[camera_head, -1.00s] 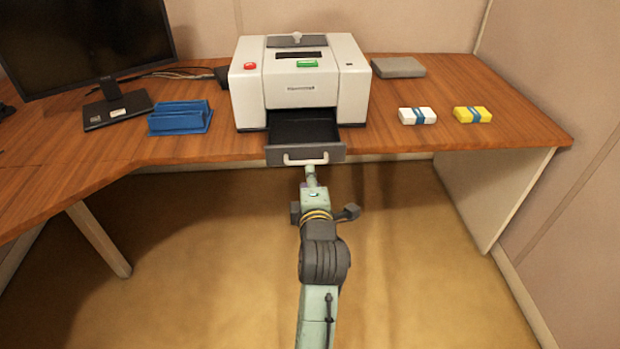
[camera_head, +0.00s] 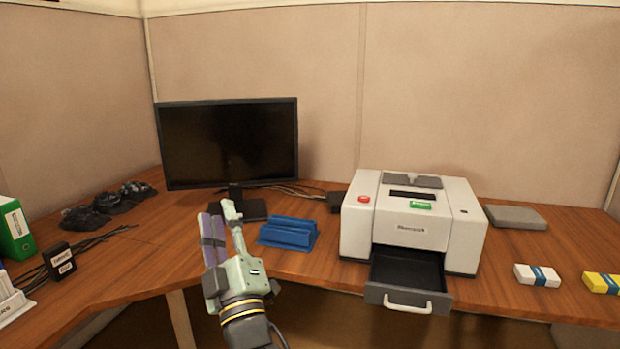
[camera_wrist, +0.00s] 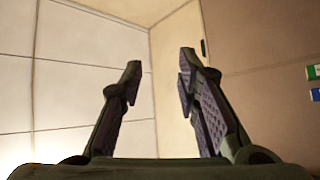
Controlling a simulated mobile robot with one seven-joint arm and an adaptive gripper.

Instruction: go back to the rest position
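My gripper (camera_head: 222,208) is raised in front of the desk in the head view, left of the blue holder, with its fingers pointing up. In the wrist view my gripper (camera_wrist: 158,85) has its two fingers well apart, with nothing between them.
The monitor (camera_head: 228,143) and the blue holder (camera_head: 288,233) stand behind and beside my gripper. A white pack (camera_head: 525,272), a yellow pack (camera_head: 597,281) and a grey slab (camera_head: 515,216) lie right of the printer. A green binder (camera_head: 14,232) and a black box (camera_head: 58,262) are at left.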

